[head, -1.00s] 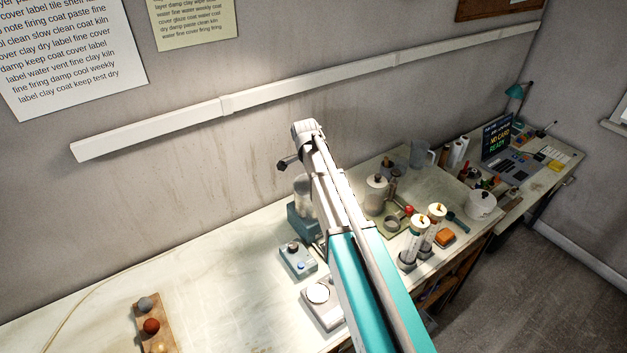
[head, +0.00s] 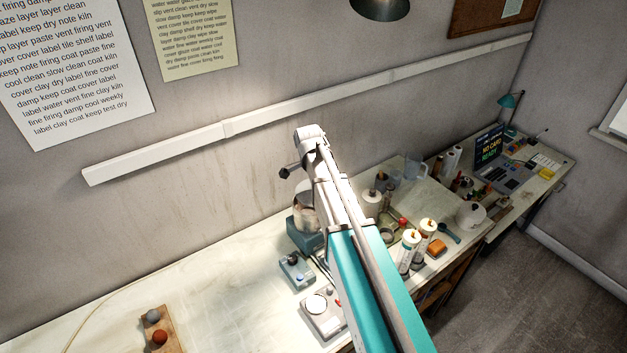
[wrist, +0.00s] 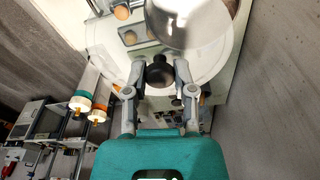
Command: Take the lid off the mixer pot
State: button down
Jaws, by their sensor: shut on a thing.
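The mixer (head: 304,236) has a teal base and stands on the bench beside my arm in the head view. Its metal pot (head: 303,211) sits on it, partly covered by my arm. In the wrist view my gripper (wrist: 159,76) is shut on the dark knob of the lid (wrist: 106,55), a wide clear disc. The shiny pot (wrist: 188,18) shows through and beyond the disc, at the top. The disc looks larger than the pot and apart from it, though the gap is hard to judge.
A board with clay balls (head: 158,338) lies at the left. A small control box (head: 297,270) and a scale (head: 319,303) stand in front of the mixer. White-topped bottles (head: 409,246) and a lidded jar (head: 371,203) stand to the right. The bench between board and mixer is clear.

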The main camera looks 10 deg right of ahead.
jog(key=s+d+r+p, duration=0.1)
jog(key=s+r+p, duration=0.2)
jog(key=s, duration=0.6)
jog(key=shift+s+d+r+p, duration=0.15)
jog(key=shift+d+r+p, duration=0.2)
jog(key=shift+r, duration=0.45)
jog(key=shift+f, duration=0.1)
